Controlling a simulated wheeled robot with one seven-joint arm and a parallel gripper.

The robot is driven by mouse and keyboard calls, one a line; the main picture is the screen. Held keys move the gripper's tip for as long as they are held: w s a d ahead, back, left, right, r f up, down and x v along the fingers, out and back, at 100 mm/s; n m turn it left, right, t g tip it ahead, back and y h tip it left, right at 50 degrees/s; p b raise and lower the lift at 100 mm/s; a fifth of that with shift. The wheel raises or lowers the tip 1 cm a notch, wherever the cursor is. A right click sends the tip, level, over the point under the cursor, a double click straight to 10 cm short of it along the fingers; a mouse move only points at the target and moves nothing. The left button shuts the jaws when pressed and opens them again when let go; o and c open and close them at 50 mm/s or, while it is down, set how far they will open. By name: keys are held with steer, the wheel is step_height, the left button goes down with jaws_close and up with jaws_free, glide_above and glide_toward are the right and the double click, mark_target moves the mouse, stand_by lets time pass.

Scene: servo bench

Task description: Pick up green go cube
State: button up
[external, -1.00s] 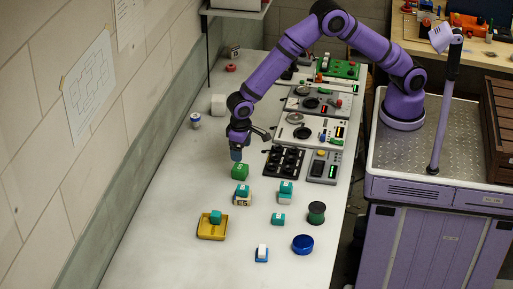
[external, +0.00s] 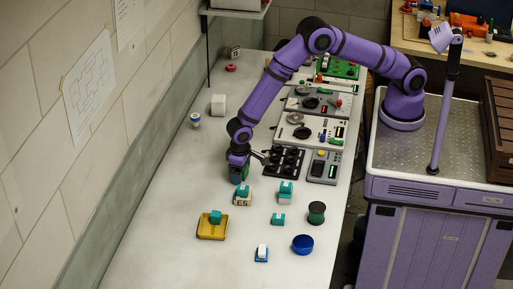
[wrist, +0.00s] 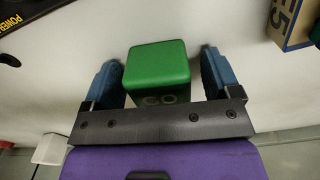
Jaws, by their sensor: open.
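The green go cube (wrist: 157,68) sits on the bench between my gripper's two blue fingers in the wrist view, with the letters "GO" on the side facing the palm. My gripper (wrist: 160,80) is open, with one finger on each side of the cube. A narrow gap shows at the right finger; at the left finger I cannot tell whether it touches. In the external view my gripper (external: 238,178) is low over the bench and hides most of the cube.
A tan block marked "E5" with a teal cube on it (external: 243,191) stands close in front of my gripper. A black panel with knobs (external: 284,163) lies to the right. A yellow tray (external: 212,234) with a teal block is nearer the camera.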

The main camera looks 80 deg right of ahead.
steer(key=c, duration=1)
steer(key=shift+r, duration=0.1)
